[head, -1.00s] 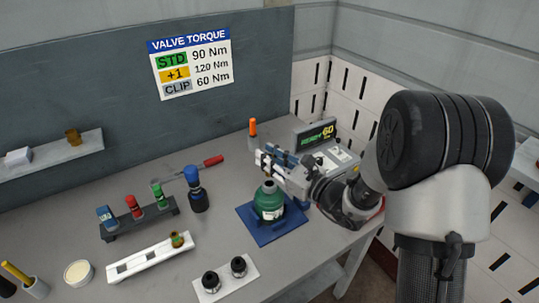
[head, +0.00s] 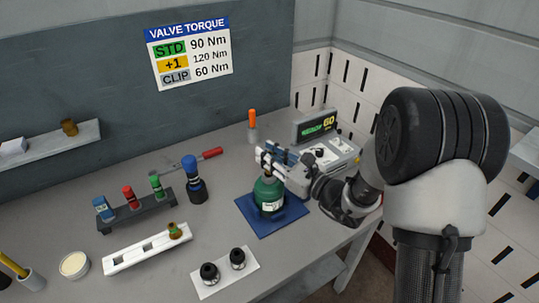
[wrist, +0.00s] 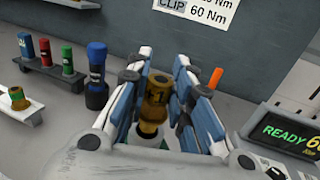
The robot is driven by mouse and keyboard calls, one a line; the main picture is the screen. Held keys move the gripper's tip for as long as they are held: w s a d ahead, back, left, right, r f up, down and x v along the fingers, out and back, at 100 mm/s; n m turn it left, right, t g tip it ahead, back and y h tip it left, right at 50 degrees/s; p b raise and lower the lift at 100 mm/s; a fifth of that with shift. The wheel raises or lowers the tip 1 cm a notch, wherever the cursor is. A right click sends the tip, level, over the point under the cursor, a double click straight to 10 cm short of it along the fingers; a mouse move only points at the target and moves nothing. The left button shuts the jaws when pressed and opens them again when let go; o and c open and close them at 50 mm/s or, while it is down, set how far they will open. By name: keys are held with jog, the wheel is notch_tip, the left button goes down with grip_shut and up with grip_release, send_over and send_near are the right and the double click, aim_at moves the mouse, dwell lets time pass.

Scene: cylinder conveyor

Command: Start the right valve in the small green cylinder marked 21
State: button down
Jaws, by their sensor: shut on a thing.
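The small green cylinder (head: 268,196) stands upright on the blue fixture (head: 287,223) on the bench. My gripper (head: 264,156) is directly above its neck. In the wrist view, my gripper (wrist: 160,95) is shut on a brass valve (wrist: 153,100) with a "1" on its body. The valve is upright between the fingers, its lower end near the cylinder's top. I cannot tell whether its thread touches the neck. Another brass valve (head: 175,231) sits in the white slotted tray (head: 147,253). The cylinder's number is not readable.
A torque unit (head: 327,158) reads READY 60 behind my gripper. A rack (head: 137,215) of coloured sockets, a blue-topped bottle-like tool (head: 195,182) and an orange-handled tool (head: 252,125) stand nearby. A plate with two black knobs (head: 222,272) lies in front. The torque chart (head: 188,51) hangs behind.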

jog(key=shift+f+b, duration=0.65)
jog(key=shift+f, duration=0.15)
jog(key=c, duration=1.3)
grip_release()
jog(key=shift+c, duration=0.2)
jog(key=shift+r+p, duration=2.05)
jog(key=shift+r, duration=1)
